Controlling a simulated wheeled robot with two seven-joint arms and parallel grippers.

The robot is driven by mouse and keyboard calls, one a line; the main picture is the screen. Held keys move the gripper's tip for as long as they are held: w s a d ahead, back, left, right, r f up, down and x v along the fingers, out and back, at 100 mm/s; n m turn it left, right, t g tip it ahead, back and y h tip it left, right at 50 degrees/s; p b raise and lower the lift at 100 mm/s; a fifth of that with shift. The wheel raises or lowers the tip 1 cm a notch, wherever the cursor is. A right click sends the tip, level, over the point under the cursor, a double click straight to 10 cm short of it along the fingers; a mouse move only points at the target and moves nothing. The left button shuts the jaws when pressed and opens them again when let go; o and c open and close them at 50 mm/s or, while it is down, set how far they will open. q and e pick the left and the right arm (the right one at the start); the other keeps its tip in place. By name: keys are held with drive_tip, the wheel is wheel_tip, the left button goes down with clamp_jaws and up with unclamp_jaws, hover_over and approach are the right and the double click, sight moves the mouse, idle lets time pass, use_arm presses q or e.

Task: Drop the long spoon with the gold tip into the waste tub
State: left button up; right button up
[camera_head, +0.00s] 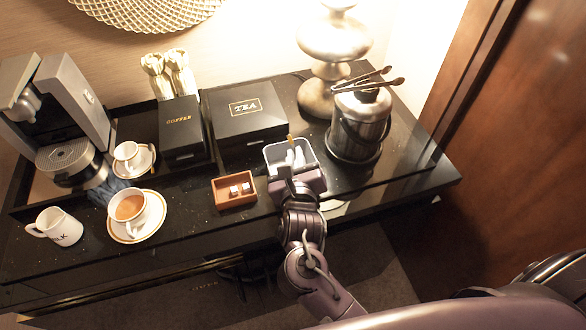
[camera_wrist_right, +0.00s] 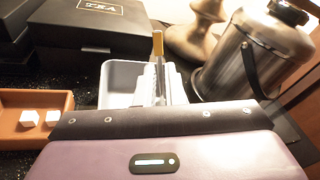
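The long spoon (camera_wrist_right: 158,70) stands roughly upright, its gold tip uppermost. In the head view its gold tip (camera_head: 290,140) shows above the waste tub (camera_head: 270,151). The tub is a pale grey open box, also seen in the right wrist view (camera_wrist_right: 117,80). My right gripper (camera_head: 294,158) points into the tub's opening from the front. Its pale fingers (camera_wrist_right: 160,84) appear closed on the spoon, one on each side. The spoon's lower end is hidden by the gripper body. My left gripper is in neither view.
A brown box with white cubes (camera_head: 234,190) stands left of the tub. A metal ice bucket with tongs (camera_head: 360,120) stands close on the right. The black tea box (camera_head: 245,120) is behind. Cups and a milk jug (camera_head: 55,226) stand farther left.

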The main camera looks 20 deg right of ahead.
drive_tip(key=o, duration=0.4)
drive_tip(key=shift+s+a, duration=0.1)
drive_tip(key=shift+s, duration=0.2)
drive_tip(key=b+v, duration=0.3)
drive_tip(key=v, duration=0.4)
drive_tip(key=shift+s, duration=0.15)
